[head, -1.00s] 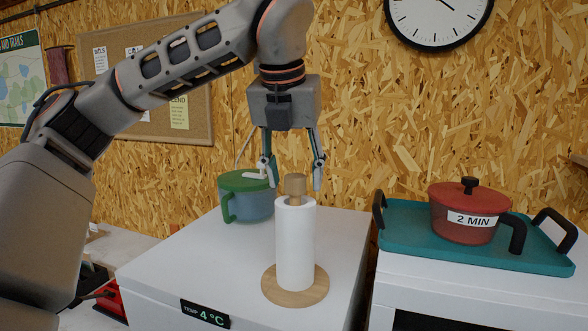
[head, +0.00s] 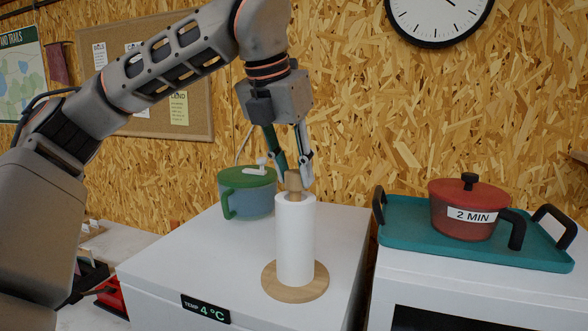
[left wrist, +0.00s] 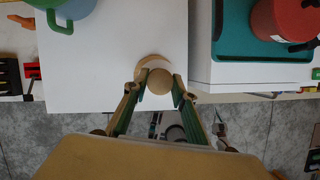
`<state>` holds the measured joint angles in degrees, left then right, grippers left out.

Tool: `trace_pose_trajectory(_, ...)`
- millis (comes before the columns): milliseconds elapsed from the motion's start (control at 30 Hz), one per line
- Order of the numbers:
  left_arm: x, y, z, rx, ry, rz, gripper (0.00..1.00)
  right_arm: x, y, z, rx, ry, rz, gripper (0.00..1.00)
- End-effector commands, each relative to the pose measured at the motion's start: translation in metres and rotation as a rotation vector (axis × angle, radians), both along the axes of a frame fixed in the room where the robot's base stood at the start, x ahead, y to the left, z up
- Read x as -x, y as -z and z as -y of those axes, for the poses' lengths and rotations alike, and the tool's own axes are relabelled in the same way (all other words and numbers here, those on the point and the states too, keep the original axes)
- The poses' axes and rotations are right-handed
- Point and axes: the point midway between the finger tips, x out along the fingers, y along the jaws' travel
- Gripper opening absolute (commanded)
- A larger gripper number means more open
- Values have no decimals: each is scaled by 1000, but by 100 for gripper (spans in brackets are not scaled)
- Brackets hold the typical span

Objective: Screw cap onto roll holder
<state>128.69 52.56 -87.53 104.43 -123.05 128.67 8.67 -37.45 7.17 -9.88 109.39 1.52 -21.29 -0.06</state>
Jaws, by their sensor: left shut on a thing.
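The wooden cap (head: 293,184) is at the top of the white paper roll (head: 295,240), which stands upright on the round wooden base (head: 309,290) of the roll holder. My left gripper (head: 294,178) comes down from above, slightly tilted, and is shut on the cap. In the left wrist view the round cap top (left wrist: 160,82) sits between the two fingertips (left wrist: 160,90), with part of the pale roll and base behind it. The joint between cap and holder post is hidden, so I cannot tell how tightly it sits.
The roll holder stands on a white fridge top (head: 200,255). A blue-grey pot with a green lid (head: 247,190) stands behind left. Right, across a gap, a teal tray (head: 410,225) carries a red pot (head: 465,212). Free white surface lies left of the roll.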

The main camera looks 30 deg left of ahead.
Motion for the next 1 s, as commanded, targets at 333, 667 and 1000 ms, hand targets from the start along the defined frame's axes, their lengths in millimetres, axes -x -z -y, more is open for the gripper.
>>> trace_pose_trajectory(333,0,1,-1,0,187,-1,2,0,0,-3,-8,6,0,0)
trace_pose_trajectory(667,-1,1,-2,3,324,-1,2,0,-1,-4,-10,7,0,0)
trace_pose_trajectory(1000,0,1,-2,0,436,-1,2,0,0,-1,-2,3,0,0)
